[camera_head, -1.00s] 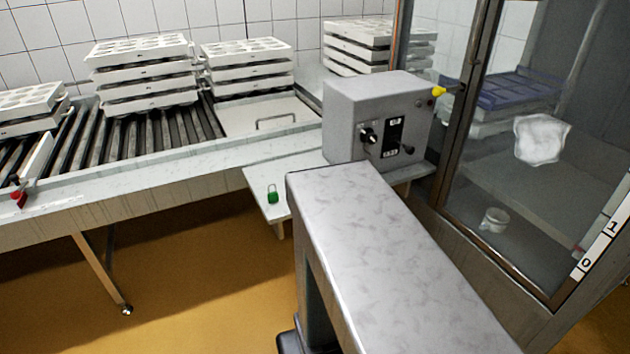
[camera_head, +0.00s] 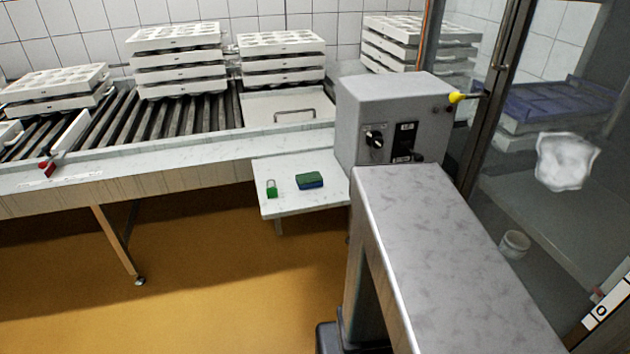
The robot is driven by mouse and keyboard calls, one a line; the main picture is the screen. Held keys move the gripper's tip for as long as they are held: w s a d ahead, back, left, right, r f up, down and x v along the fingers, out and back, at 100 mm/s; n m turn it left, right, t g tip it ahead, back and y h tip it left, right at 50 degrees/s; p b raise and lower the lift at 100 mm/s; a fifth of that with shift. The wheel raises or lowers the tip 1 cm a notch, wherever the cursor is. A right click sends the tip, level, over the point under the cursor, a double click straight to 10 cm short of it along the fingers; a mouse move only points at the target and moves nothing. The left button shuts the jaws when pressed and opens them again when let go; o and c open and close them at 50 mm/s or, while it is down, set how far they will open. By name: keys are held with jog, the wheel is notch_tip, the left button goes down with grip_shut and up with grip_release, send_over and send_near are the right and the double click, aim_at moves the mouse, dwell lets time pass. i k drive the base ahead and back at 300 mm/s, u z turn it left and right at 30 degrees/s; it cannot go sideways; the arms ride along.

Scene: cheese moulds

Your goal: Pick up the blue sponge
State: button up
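The blue sponge (camera_head: 311,184) is a small block with a dark green upper face and blue sides. It lies flat on a small white marbled shelf (camera_head: 283,209), right of a green padlock (camera_head: 272,191) and left of the grey control box. A gap separates it from the padlock. It is fully visible. My gripper is not in view, and nothing touches the sponge.
A grey control box (camera_head: 355,118) with knobs and a yellow-tipped part stands right of the shelf. Behind are a roller conveyor (camera_head: 185,118) and white mould stacks (camera_head: 178,77). A glass door (camera_head: 540,90) closes the right side. Yellow floor (camera_head: 215,270) is open at front left.

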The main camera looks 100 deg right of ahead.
aim_at(311, 180)
jog(key=u, duration=1.2)
jog(key=k, duration=0.1)
jog(key=z, duration=2.75)
jog(key=i, duration=0.95)
jog(key=z, duration=0.1)
jog(key=k, duration=0.75)
